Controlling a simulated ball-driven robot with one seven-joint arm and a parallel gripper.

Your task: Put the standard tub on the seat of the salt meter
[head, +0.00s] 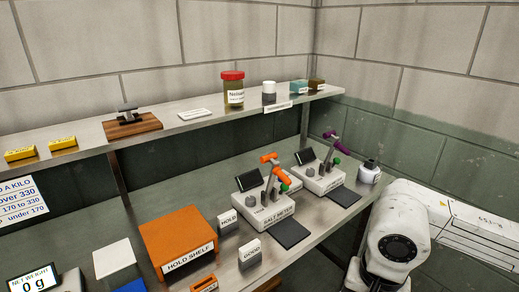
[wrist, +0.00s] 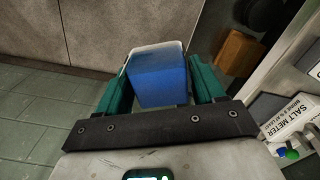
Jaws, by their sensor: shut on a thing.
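My gripper (wrist: 160,85) is shut on a blue tub (wrist: 160,80) with a pale, whitish top edge, held between its green fingers in the wrist view. No label shows on the tub, so I cannot tell if it is the standard one. The salt meter (head: 268,214) stands on the bench in the head view, with an orange-handled post, a dark screen and a flat dark pad (head: 289,233) in front. Its label (wrist: 295,117) shows at the right in the wrist view, apart from the tub. Neither gripper nor held tub shows in the head view.
A second meter (head: 319,181) with a purple handle stands behind the salt meter. The GOOD block (head: 250,254), HOLD block (head: 228,222) and orange hold shelf (head: 178,240) stand to its left. A raised shelf (head: 200,122) with a red-lidded jar (head: 233,90) runs above the bench.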

